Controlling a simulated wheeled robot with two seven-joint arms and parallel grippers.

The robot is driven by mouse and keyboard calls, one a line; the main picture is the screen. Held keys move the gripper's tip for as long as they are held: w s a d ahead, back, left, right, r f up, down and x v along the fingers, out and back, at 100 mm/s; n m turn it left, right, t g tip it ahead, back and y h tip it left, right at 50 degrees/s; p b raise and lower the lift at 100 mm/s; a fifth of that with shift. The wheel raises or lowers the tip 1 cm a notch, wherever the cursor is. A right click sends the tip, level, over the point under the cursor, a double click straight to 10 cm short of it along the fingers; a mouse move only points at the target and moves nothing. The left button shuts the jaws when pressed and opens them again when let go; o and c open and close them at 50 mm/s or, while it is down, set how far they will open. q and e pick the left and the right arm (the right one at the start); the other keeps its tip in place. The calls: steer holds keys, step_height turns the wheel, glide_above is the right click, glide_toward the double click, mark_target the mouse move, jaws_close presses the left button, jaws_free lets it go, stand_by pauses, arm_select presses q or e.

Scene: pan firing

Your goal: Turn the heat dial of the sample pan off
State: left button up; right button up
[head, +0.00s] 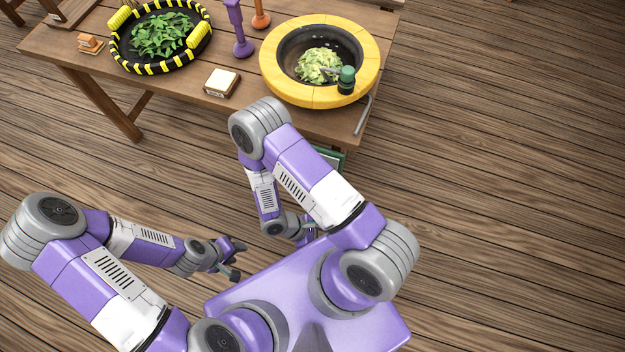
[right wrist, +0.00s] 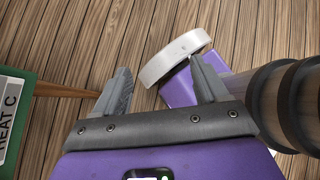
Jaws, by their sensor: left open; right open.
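The yellow-rimmed dark pan (head: 262,62) stands at the table's right end in the head view, with pale green leaves (head: 318,66) inside. A dark green knob-like piece (head: 347,80) sits at its front right rim; I cannot tell if it is a dial. A green-edged panel (head: 331,156) shows below the table's front edge, mostly hidden by my right arm. In the right wrist view a green panel with a white "HEAT C" label (right wrist: 8,118) is cut off at the left. No dial face shows clearly. My right gripper (right wrist: 159,68) is open and empty. My left gripper (head: 238,261) is open and empty, well short of the table.
A black basket with yellow stripes (head: 117,50) holds dark green leaves. A small box with a white top (head: 221,82), a purple tool (head: 241,45), an orange tool (head: 260,18) and an orange block (head: 90,42) are on the wooden table (head: 180,90). Floor right of the table is clear.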

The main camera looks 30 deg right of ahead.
steer(key=w+d+n+t+h+b, duration=0.2)
steer(key=w+n+t+b, duration=0.1)
steer(key=w+t, duration=0.3)
steer(key=w+d+r+n+t+h+b, duration=0.1)
steer(key=w+d+n+t+h+b, duration=0.1)
steer(key=w+n+t, duration=0.3)
steer(key=w+d+n+t+h+b, duration=0.2)
steer(key=w+t, duration=0.4)
steer(key=w, duration=0.3)
steer(key=shift+w+d+r+n+t+h+b, duration=0.2)
steer(key=shift+d+n+b, duration=0.15)
steer(key=shift+n+b, duration=0.2)
steer(key=shift+w+d+r+n+t+h+b, duration=0.1)
steer(key=shift+d+r+n+h+b, duration=0.15)
steer(key=shift+n+b, duration=0.3)
arm_select(q)
step_height(320, 180, down, 11)
arm_select(e)
steer(key=shift+f, duration=0.1)
arm_select(q)
steer(key=shift+f, duration=0.1)
arm_select(e)
steer(key=c, duration=1.1)
